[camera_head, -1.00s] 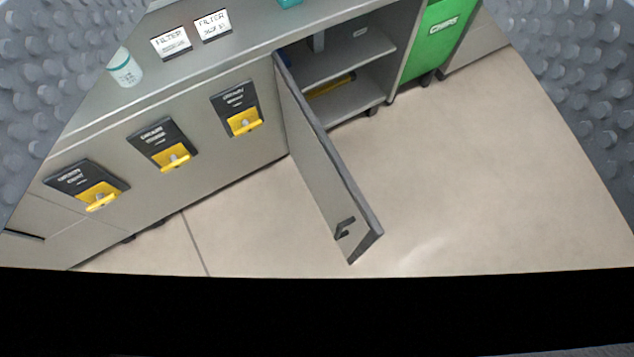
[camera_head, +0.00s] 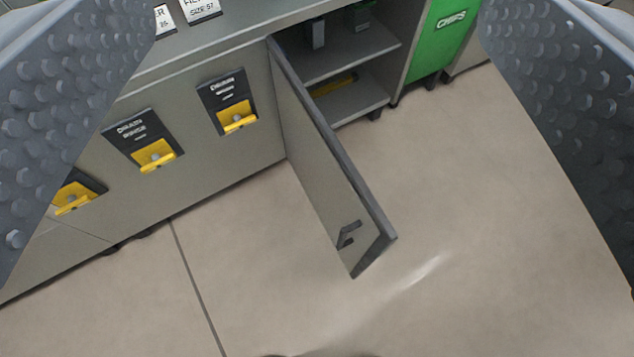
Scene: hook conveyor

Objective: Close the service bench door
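The service bench door (camera_head: 318,157) stands wide open, swung out from the bench front over the floor. Its hinge side is at the bench, and its free edge points toward the lower right. A dark handle (camera_head: 348,235) is near the free end. The open cabinet (camera_head: 352,105) behind it shows a shelf, a yellow item on the lower level and dark items above. My gripper (camera_head: 318,150) shows as two grey studded fingers at the left and right picture edges, wide apart. Nothing is between them up close; the door lies farther away, and no contact shows.
The service bench (camera_head: 190,85) has several black plates with yellow handles left of the door; one reads "DRAIN". Filter labels (camera_head: 200,8) are on its top. A green bin marked "CHIPS" (camera_head: 438,40) stands right of the cabinet. The floor (camera_head: 480,200) right of the door is clear.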

